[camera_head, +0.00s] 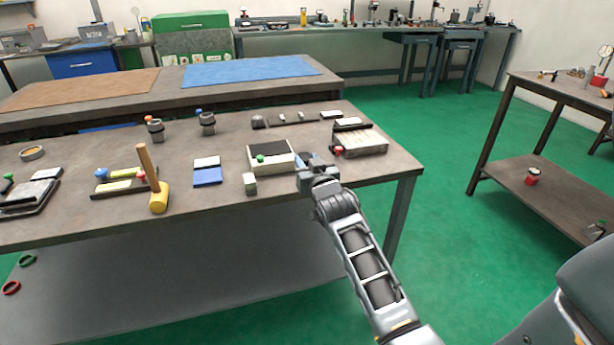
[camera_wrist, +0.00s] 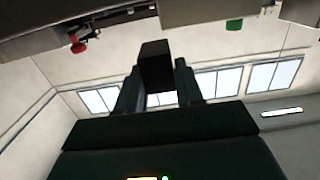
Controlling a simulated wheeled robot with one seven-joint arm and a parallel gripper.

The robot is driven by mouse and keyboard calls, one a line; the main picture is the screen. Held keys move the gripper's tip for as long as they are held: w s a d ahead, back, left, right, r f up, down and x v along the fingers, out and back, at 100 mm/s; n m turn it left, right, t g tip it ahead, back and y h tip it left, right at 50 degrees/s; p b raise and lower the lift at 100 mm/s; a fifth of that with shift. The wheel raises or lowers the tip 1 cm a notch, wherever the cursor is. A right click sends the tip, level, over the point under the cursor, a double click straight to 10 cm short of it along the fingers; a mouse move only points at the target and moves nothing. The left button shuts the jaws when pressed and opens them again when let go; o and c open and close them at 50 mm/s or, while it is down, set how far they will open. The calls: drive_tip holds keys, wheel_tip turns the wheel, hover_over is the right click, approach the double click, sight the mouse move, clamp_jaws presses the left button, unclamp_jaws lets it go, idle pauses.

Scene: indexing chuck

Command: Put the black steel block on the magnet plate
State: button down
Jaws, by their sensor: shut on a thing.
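My gripper (camera_head: 305,168) is at the front of the bench, between two low units. In the wrist view its two fingers (camera_wrist: 157,85) are shut on the black steel block (camera_wrist: 156,66), which sticks out past the fingertips. I cannot make out the block in the head view. Left of my gripper is a cream unit (camera_head: 284,164) with a dark top and a green knob. Right of it is a grey plate-like unit (camera_head: 368,143) with a red knob. I cannot tell which one is the magnet plate. The held block touches neither in the wrist view.
Small parts (camera_head: 280,119) lie behind. The bench's right front corner is clear.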

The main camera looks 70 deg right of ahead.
drive_tip(key=shift+w+f, duration=0.1)
drive_tip(key=shift+f, duration=1.65)
drive_tip(key=shift+f+b, duration=0.15)
drive_tip(key=shift+b, duration=0.25)
drive_tip(key=c, duration=0.7)
unclamp_jaws()
drive_tip(key=shift+a+f, duration=0.1)
